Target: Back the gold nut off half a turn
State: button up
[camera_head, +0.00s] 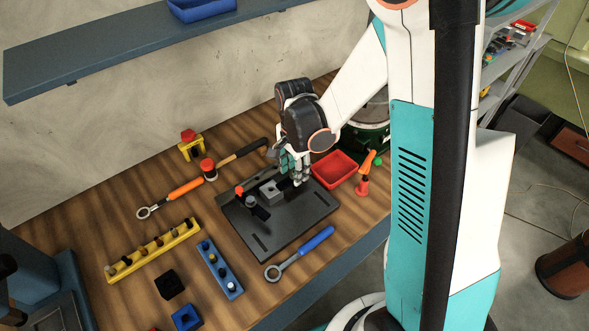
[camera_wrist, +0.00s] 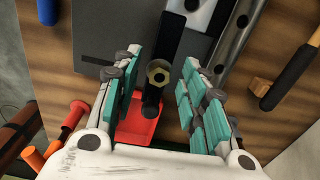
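The gold nut (camera_wrist: 158,73) shows in the wrist view, hexagonal with a dark hole, seated on a dark fixture part. My gripper (camera_wrist: 158,98) is open, with teal-padded fingers on the left and right of the nut and clear gaps on both sides. In the head view my gripper (camera_head: 294,168) points down over the far side of the dark base plate (camera_head: 290,228), beside a grey block (camera_head: 268,191). The nut cannot be made out in the head view. Whether the fingertips are level with the nut is hard to tell.
A red tray (camera_head: 334,169) and an orange-handled tool (camera_head: 366,172) lie right of the plate. A blue-handled ring wrench (camera_head: 300,253) lies in front. An orange-handled wrench (camera_head: 180,190), yellow rack (camera_head: 152,250) and blue rack (camera_head: 220,268) are to the left.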

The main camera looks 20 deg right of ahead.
grip_shut()
jog(key=shift+n, duration=0.4)
jog(key=shift+n+b, duration=1)
jog(key=shift+n, duration=1.6)
grip_release()
jog(key=shift+s, duration=0.1)
